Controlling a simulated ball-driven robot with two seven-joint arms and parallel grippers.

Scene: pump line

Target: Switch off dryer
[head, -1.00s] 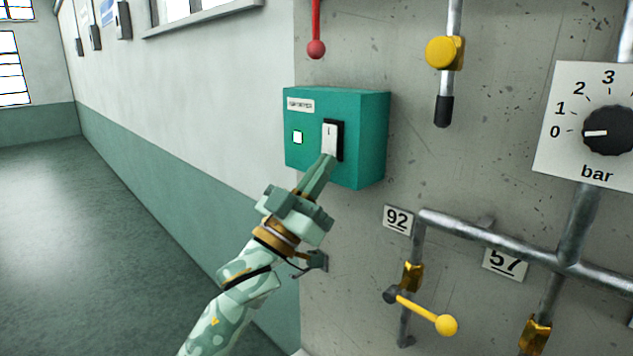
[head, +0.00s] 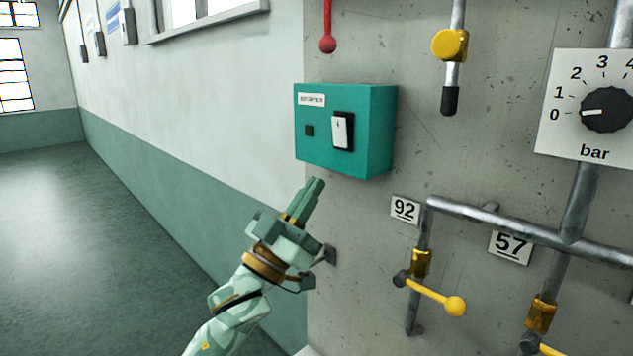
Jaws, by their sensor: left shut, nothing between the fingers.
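The teal dryer box (head: 378,130) is fixed on the concrete wall, with a small label at its top left that is too blurred to read. Its white rocker switch (head: 341,132) sits in a black frame on the front face. The small square lamp (head: 309,130) left of the switch is dark. My left gripper (head: 317,184) is shut and empty, just below the box and apart from the switch. My right gripper is not in view.
A red-knobbed lever (head: 327,44) hangs above the box. A yellow valve (head: 449,45) is at its upper right and a bar dial (head: 606,109) at far right. Pipes with a yellow-handled lever (head: 440,297) run below right. Open floor lies to the left.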

